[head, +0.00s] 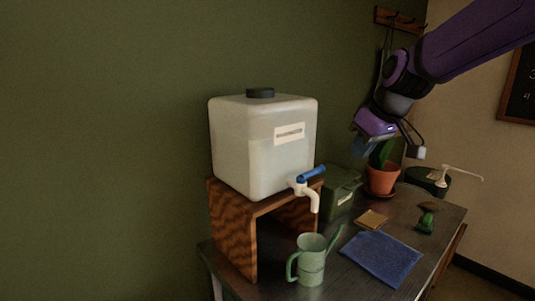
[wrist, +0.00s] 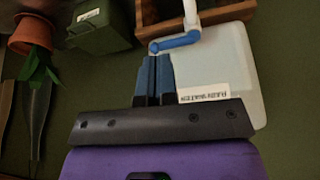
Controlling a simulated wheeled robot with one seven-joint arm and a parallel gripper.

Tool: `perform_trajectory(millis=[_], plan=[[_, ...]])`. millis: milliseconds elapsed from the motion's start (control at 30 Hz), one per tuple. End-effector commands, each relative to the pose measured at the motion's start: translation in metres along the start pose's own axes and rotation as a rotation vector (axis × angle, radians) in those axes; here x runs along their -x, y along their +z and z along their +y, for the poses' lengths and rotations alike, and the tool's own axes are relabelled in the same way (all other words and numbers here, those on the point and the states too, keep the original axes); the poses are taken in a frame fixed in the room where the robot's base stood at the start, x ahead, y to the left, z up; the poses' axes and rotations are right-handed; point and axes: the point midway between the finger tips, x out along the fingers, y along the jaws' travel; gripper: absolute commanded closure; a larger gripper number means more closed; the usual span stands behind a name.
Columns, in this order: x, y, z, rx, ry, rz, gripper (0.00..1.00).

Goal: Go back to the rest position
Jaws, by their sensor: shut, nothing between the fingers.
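My gripper (head: 360,147) is raised in the air above the back right of the table, in front of the potted plant in the head view. In the wrist view its blue fingers (wrist: 154,62) are together, with nothing between them. A translucent water container (head: 262,145) with a dark cap stands on a wooden stand (head: 233,240), apart from my gripper. Its white tap (head: 310,194) has a blue lever (head: 312,172). A green watering can (head: 310,262) stands upright on the table below and in front of the tap.
The table (head: 408,215) also holds a blue cloth (head: 379,257), a tan sponge (head: 371,219), a green brush (head: 426,220), a green box (head: 341,192), a terracotta pot (head: 382,180) and a dark pump bucket (head: 428,181). A hook rack (head: 398,20) hangs on the wall behind my arm.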

Motion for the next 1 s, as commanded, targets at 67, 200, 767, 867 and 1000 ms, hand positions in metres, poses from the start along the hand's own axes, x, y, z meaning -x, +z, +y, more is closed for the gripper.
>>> perform_trajectory(millis=[67,200,767,867,1000], plan=[[0.015,0.015,-0.005,-0.029,0.012,0.003,1.00],[0.040,0.047,-0.016,-0.096,0.038,0.001,1.00],[0.098,0.181,-0.059,-0.373,0.181,0.002,1.00],[0.101,0.199,-0.064,-0.411,0.203,0.004,1.00],[0.102,0.212,-0.067,-0.442,0.222,0.006,1.00]])
